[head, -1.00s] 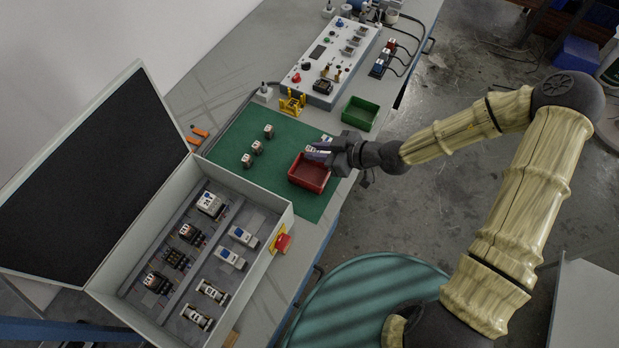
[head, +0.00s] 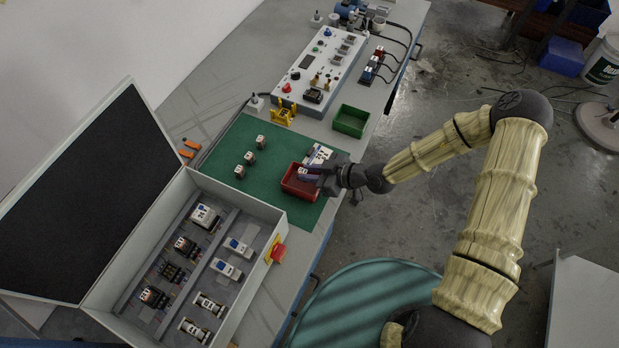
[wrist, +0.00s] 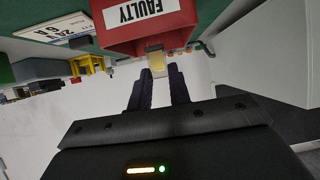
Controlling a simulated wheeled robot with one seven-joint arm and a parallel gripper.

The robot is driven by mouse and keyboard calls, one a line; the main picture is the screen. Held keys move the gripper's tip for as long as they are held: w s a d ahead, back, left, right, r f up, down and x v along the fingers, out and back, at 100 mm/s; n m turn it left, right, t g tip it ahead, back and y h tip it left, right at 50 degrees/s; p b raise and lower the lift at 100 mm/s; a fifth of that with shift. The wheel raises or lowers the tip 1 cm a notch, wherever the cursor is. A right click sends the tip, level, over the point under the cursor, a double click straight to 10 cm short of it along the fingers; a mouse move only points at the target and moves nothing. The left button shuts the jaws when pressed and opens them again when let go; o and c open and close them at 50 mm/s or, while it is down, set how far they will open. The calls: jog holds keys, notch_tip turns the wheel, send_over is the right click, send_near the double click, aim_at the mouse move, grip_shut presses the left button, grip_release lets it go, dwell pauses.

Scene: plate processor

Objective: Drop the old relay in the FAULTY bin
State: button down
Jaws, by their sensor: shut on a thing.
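The red FAULTY bin (head: 300,191) stands on the green mat near the table's front edge. Its white FAULTY label shows in the wrist view on the red wall (wrist: 172,32). My gripper (head: 318,172) reaches in from the right, at the bin's upper right side in the head view. It is shut on the old relay (wrist: 157,64), a small pale, yellowish block between the fingertips. In the head view the relay (head: 305,171) appears over the bin's back part. Its exact height above the rim is unclear, and the bin's floor is partly hidden.
A white printed card (head: 319,154) lies behind the bin. A green bin (head: 351,121) stands further back. Several small relays (head: 249,157) stand on the mat (head: 222,160). The open cabinet (head: 180,262) is at the left, with a red button (head: 279,252) on its side.

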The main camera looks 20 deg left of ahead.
jog(key=shift+f, duration=1.9)
jog(key=shift+f, duration=0.1)
jog(key=c, duration=1.3)
grip_release()
jog(key=shift+d, duration=0.15)
jog(key=v, duration=1.2)
jog(key=shift+b, duration=0.45)
